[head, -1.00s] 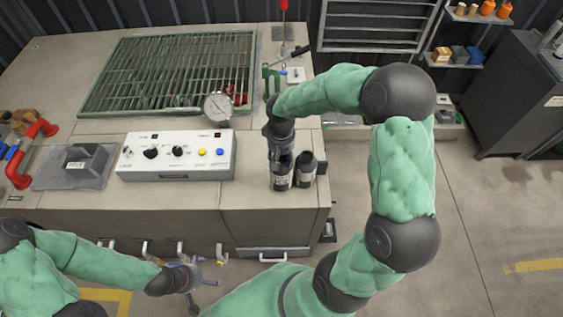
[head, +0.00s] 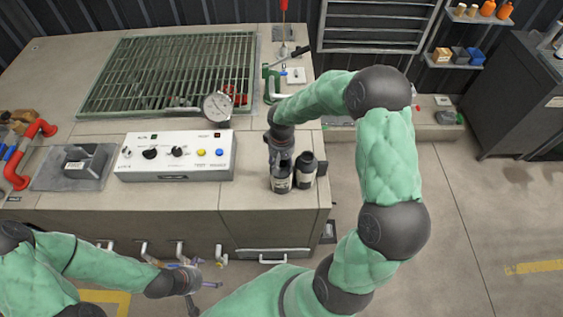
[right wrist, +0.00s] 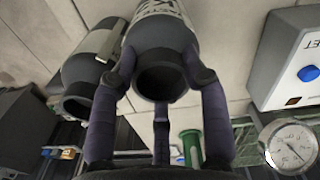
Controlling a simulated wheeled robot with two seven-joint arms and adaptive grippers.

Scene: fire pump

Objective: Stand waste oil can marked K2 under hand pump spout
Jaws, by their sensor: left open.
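The dark can (head: 281,178) with a pale label stands upright on the front right of the bench. In the right wrist view, part of a large K shows on the label of this can (right wrist: 160,42); the digit is cut off. My right gripper (head: 279,153) is over its top, with its fingers (right wrist: 160,85) closed around the shoulder and neck. The green hand pump (head: 270,86) stands behind, at the bench's right side; my arm partly covers it, and its spout is hard to make out. My left gripper (head: 192,290) is open and empty, low before the bench.
A second dark can (head: 304,172) stands close to the right of the held one and also shows in the right wrist view (right wrist: 92,68). The control box (head: 175,156) and the gauge (head: 217,107) are to the left. A green grating (head: 165,75) covers the back.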

